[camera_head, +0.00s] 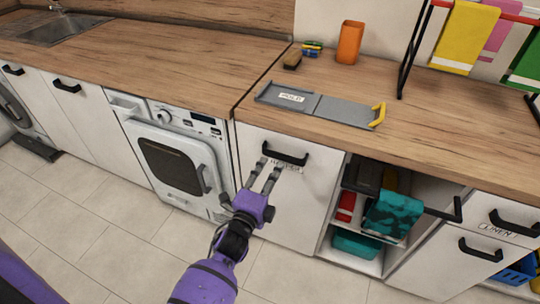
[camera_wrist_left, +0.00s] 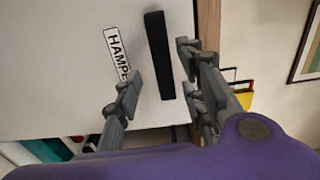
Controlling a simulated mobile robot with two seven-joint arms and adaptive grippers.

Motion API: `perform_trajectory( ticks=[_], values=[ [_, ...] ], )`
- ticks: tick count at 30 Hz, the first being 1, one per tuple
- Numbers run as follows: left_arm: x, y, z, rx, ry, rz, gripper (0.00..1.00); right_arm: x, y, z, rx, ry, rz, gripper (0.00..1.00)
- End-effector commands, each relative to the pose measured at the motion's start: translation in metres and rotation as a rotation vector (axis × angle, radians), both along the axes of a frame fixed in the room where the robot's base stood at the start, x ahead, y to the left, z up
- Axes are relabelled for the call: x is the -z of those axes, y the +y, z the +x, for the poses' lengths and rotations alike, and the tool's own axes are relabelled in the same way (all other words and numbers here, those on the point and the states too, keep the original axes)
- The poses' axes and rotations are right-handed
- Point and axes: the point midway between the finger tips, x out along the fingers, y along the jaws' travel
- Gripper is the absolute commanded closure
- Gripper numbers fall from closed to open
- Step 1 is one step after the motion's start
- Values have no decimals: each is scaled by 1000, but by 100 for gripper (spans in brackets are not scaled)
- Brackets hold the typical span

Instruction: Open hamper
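The hamper front (camera_head: 277,205) is a white panel below the worktop, closed flush. Its black bar handle (camera_head: 287,154) sits near the top, above a label reading HAMPER, partly covered by my fingers. The handle (camera_wrist_left: 158,55) and label (camera_wrist_left: 117,54) also show in the left wrist view. My left gripper (camera_head: 269,166) is open just in front of the panel, at the handle's lower left. In the wrist view its fingers (camera_wrist_left: 160,75) are spread on either side of the handle's line; I cannot tell whether they touch it. My right gripper is not in view.
A white washing machine (camera_head: 178,150) stands left of the hamper. Open shelves (camera_head: 365,215) with folded cloths are to its right, then a LINEN drawer (camera_head: 500,225). A grey sliding board (camera_head: 318,106) and orange cup (camera_head: 349,42) are on the worktop. The tiled floor in front is clear.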

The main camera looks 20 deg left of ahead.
Motion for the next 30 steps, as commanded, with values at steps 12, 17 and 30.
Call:
perform_trajectory(
  ticks=[12,17,30],
  values=[
    [-3,-3,51,3,-7,33,62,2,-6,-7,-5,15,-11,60],
    [-2,-3,70,2,-6,32,62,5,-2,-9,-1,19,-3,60],
    [-2,-3,78,1,-5,32,69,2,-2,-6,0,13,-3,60]
  ],
)
